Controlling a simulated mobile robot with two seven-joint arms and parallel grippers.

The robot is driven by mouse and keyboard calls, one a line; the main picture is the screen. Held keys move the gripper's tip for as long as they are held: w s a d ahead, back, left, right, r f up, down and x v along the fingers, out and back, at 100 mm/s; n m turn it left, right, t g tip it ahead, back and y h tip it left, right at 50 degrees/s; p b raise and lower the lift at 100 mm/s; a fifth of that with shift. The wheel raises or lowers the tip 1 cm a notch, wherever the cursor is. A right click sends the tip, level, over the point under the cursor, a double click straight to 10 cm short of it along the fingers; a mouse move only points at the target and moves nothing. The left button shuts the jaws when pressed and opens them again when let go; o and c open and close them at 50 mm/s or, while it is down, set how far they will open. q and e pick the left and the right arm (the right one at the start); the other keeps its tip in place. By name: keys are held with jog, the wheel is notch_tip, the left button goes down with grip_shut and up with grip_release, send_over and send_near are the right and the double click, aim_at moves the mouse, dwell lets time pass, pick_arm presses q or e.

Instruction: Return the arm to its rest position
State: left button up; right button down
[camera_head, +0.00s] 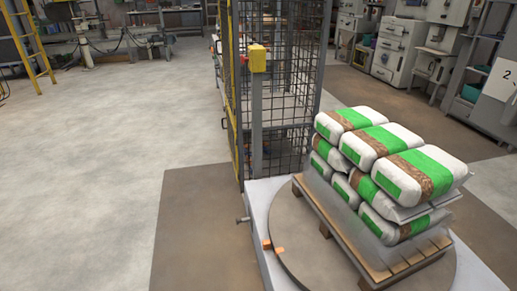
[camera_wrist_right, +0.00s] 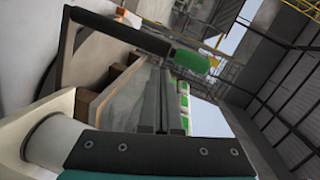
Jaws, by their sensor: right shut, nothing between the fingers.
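My right gripper (camera_wrist_right: 158,72) shows in the right wrist view. Its two grey fingers lie side by side, shut, with nothing held between them. The view is tilted. Beyond the fingers are the wooden pallet (camera_wrist_right: 118,92) and a few green-and-white bags (camera_wrist_right: 183,100), partly hidden by the fingers. Neither gripper shows in the head view, and my left gripper shows in no view.
In the head view, stacked bags (camera_head: 375,148) sit on a pallet (camera_head: 345,235) on a round turntable (camera_head: 300,240). A mesh cage (camera_head: 290,75) with a yellow-topped post (camera_head: 257,110) stands behind. Open floor (camera_head: 110,150) lies left. A green-ended dark bar (camera_wrist_right: 190,60) crosses the wrist view.

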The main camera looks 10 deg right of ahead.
pick_arm(q)
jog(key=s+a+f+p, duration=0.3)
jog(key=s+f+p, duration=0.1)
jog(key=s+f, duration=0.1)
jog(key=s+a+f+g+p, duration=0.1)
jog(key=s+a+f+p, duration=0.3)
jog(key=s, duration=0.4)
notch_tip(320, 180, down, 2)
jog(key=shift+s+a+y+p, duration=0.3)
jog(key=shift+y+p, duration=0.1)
jog(key=shift+p, duration=0.1)
pick_arm(e)
jog(key=s+a+f+n+g+h, duration=0.1)
jog(key=s+f+n+g+h, duration=0.2)
jog(key=s+f+n+g, duration=1)
jog(key=shift+s+a+f+n+g, duration=0.35)
jog(key=shift+f+n, duration=0.45)
jog(key=shift+n, duration=0.4)
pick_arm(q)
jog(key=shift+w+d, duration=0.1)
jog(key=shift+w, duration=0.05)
pick_arm(e)
jog(key=shift+s, duration=0.1)
